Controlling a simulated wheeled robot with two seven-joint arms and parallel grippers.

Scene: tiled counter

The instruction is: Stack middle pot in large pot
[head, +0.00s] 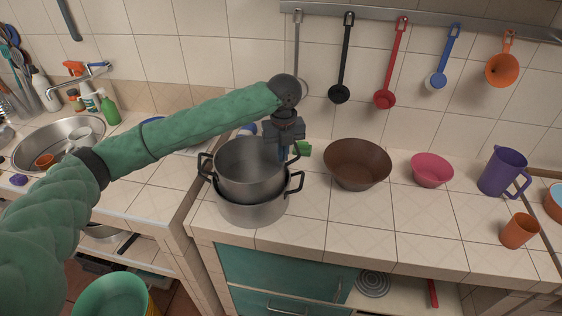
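The middle pot (246,172), grey metal with black handles, sits over the large pot (252,212) on the tiled counter. Its lower part is inside the large pot's opening, and its body stands well above that rim. I cannot tell whether it rests on the bottom. My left gripper (284,150) points down at the pot's back right rim, beside a black handle. Its fingertips are partly hidden behind the rim and handle, so I cannot tell whether they are closed on it. My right gripper does not show.
A brown bowl (357,168), a pink bowl (431,170), a purple jug (502,173) and an orange cup (519,231) stand to the right. Utensils hang from a wall rail (420,18). A sink (58,140) lies at left. The counter in front of the bowls is clear.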

